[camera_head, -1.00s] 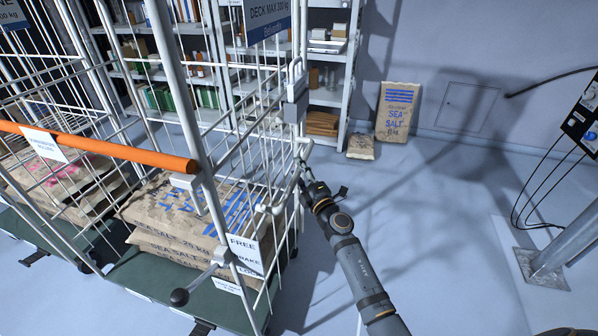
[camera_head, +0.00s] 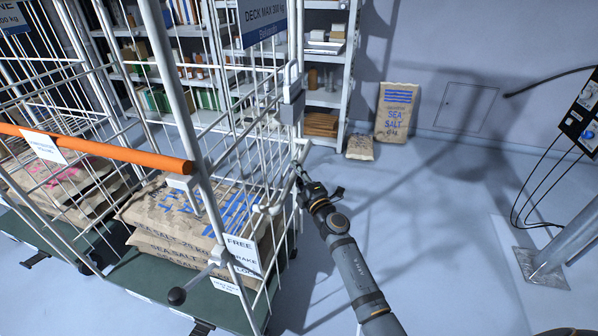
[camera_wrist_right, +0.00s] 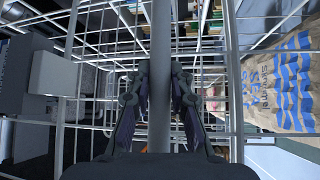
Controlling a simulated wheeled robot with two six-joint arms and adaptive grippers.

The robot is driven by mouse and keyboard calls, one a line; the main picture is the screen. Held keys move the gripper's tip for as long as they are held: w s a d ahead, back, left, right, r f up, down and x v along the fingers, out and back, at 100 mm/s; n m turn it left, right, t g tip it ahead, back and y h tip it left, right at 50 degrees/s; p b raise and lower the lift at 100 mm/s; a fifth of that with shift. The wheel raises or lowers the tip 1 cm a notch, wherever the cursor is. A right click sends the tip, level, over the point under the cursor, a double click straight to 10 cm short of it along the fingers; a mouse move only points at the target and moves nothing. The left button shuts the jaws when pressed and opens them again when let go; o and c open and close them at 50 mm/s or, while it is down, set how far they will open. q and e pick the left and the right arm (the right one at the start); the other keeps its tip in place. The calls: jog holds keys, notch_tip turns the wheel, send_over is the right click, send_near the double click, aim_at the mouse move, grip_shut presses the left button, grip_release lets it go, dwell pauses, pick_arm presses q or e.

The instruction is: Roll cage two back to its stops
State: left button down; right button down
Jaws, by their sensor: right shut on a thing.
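A white wire roll cage (camera_head: 196,150) with a green deck (camera_head: 215,303) stands at the left, loaded with stacked sea salt sacks (camera_head: 165,215). Its sign at the top reads deck max 200 kg (camera_head: 262,18). A brake lever with a dark knob (camera_head: 177,296) is at its lower front, beside a free/lock label (camera_head: 243,252). My right gripper (camera_head: 301,178) is at the cage's right side. In the right wrist view, my right gripper (camera_wrist_right: 160,100) is shut around a vertical white post (camera_wrist_right: 160,50) of the cage. My left gripper is not in view.
A second cage with sacks (camera_head: 60,185) and an orange bar (camera_head: 95,148) stands at the left. Shelving (camera_head: 325,100) is behind. Sea salt sacks (camera_head: 396,112) lean on the back wall. A grey post on a floor plate (camera_head: 540,264) stands at right.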

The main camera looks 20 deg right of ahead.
jog(key=shift+w+a+r, duration=0.1)
jog(key=shift+w+a, duration=0.25)
jog(key=shift+a, duration=0.25)
jog(key=c, duration=1.6)
grip_release()
jog(key=o, duration=0.4)
jog(key=shift+w+a, duration=0.15)
jog(key=shift+a, duration=0.05)
jog(key=shift+d, duration=0.15)
jog(key=shift+s+f, duration=0.25)
jog(key=shift+s, duration=0.15)
jog(key=v, duration=1.1)
jog(key=shift+s+d+r, duration=0.1)
jog(key=shift+s, duration=0.05)
